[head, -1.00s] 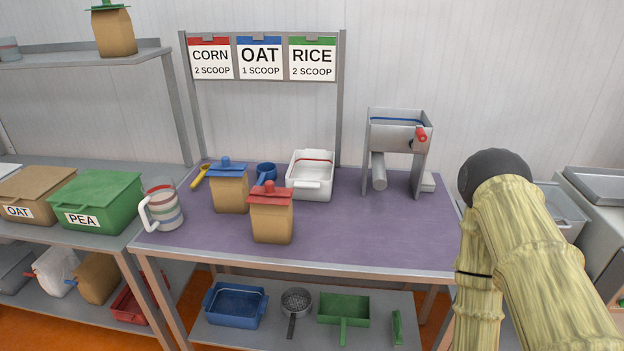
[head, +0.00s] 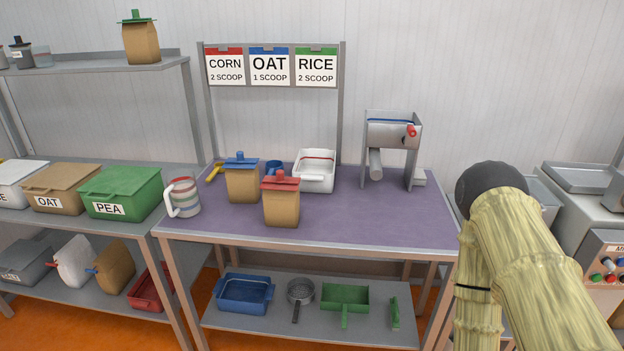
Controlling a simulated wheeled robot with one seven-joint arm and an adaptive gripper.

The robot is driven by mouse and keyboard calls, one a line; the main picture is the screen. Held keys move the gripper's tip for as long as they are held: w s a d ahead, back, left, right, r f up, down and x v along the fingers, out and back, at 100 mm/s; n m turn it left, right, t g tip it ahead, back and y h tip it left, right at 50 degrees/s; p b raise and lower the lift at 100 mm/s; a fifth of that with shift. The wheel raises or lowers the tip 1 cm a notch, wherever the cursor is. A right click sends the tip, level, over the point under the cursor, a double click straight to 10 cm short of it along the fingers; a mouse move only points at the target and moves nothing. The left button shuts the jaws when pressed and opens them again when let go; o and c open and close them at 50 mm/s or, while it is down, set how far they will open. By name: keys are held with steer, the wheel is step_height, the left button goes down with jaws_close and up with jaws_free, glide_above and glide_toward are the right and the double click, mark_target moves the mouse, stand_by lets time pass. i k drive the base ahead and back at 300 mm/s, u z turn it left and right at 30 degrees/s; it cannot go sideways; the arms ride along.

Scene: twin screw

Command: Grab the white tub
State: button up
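A white tub (head: 315,182) with a red line inside its rim stands upright and open on the purple-topped table, toward the back middle. A tan bag with a red top (head: 281,205) and a tan bag with a blue top (head: 242,182) stand in front and to the left of it. A blue cup (head: 274,167) is just left of the tub, partly hidden by the bags. My arm rises at the right side of the picture, well apart from the tub. My gripper is not in view.
A grey hand-cranked machine (head: 392,135) stands right of the tub. A striped mug (head: 183,197) is at the table's left edge. The purple table top (head: 370,220) is clear at front right. Lidded bins, including a green PEA bin (head: 120,192), fill the left bench.

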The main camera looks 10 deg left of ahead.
mark_target(316, 168)
steer(key=u, duration=2.25)
steer(key=i, duration=1.3)
steer(key=z, duration=1.6)
